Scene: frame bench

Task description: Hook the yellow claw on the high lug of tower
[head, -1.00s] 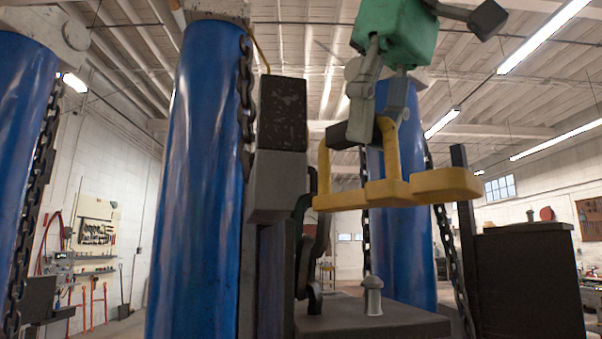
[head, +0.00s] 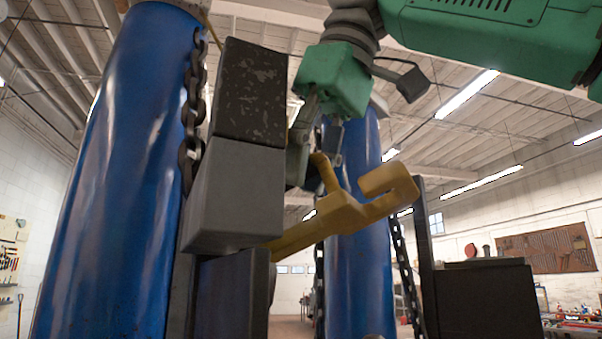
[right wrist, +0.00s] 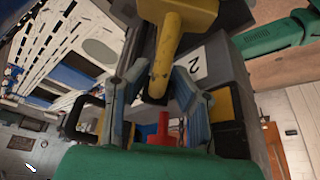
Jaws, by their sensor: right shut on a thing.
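The yellow claw (head: 345,215) hangs from my right gripper (head: 308,158), which is shut on its upright stem. The claw is tilted: its hooked end is at the right, and its other end passes behind the grey block (head: 235,195). In the right wrist view the yellow stem (right wrist: 166,55) shows between the blue-grey fingers, close to a grey face with a white "2" label (right wrist: 190,72). I cannot tell whether the claw touches that face. The grey block and the scuffed black block above it stand beside a blue column (head: 120,170). I cannot identify the high lug. My left gripper is out of view.
A second blue column (head: 350,270) stands behind the claw, with dark chains hanging alongside. A dark cabinet (head: 485,300) with an upright post (head: 425,240) stands at right. Open air lies between the claw's hooked end and the post.

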